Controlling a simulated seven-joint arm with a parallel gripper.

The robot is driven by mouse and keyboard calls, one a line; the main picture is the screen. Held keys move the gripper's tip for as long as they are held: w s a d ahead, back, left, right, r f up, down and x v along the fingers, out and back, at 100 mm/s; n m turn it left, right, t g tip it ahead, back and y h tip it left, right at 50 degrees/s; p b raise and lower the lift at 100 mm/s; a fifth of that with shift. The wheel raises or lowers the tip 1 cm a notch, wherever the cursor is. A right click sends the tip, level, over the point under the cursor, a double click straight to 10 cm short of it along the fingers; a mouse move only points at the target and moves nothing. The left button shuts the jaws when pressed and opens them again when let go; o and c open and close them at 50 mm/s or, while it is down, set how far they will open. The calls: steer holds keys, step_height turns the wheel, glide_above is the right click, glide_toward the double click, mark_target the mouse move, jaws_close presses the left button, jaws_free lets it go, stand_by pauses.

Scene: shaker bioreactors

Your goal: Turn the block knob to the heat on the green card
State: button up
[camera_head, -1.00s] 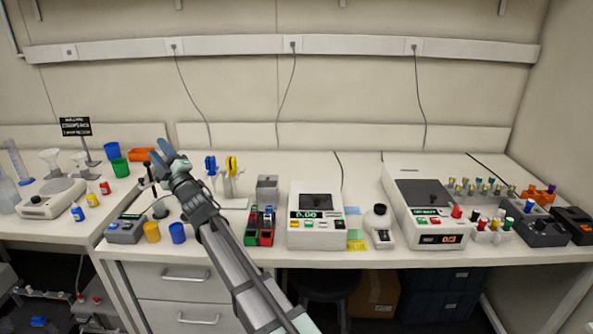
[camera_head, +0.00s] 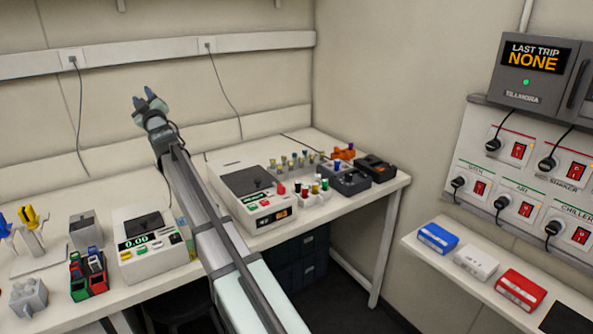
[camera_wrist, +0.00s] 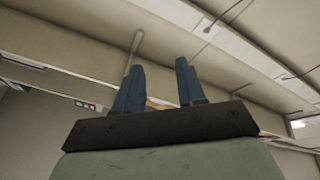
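My gripper (camera_head: 150,98) is raised in front of the back wall, above the bench and well clear of everything on it. In the wrist view its two blue fingers (camera_wrist: 158,85) stand apart with nothing between them. I cannot tell for certain which device carries the block knob. A dark box with a round knob on top (camera_head: 350,181) stands at the right of the bench, far from my gripper. No green card shows clearly now; my arm covers part of the bench beside the white balance (camera_head: 150,255).
A white instrument with an orange display (camera_head: 262,210) stands right of my arm. Coloured-cap vials (camera_head: 312,192) and another dark box (camera_head: 375,168) stand near the bench's right end. A side shelf (camera_head: 470,285) holds blue, white and red boxes below a switch panel (camera_head: 525,180).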

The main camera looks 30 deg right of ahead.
steer(key=d+m+g+h, duration=0.5)
steer(key=d+h, duration=0.2)
steer(key=d, duration=2.5)
steer(key=s+d+f+m+g, duration=0.1)
steer(key=s+d+f+g, duration=0.25)
steer(key=d, duration=0.45)
steer(key=s+d+f+m+g, duration=0.1)
steer(key=s+d+f+g, duration=0.2)
steer(key=d+f, duration=0.3)
steer(key=m+g+y, duration=0.1)
steer(key=g+y, duration=0.5)
steer(key=g, duration=0.5)
glide_above(349, 177)
step_height(349, 177, down, 8)
steer(key=f, duration=1.2)
steer(key=shift+w+d+f, duration=0.3)
steer(key=shift+w, duration=0.1)
steer(key=shift+c, duration=0.4)
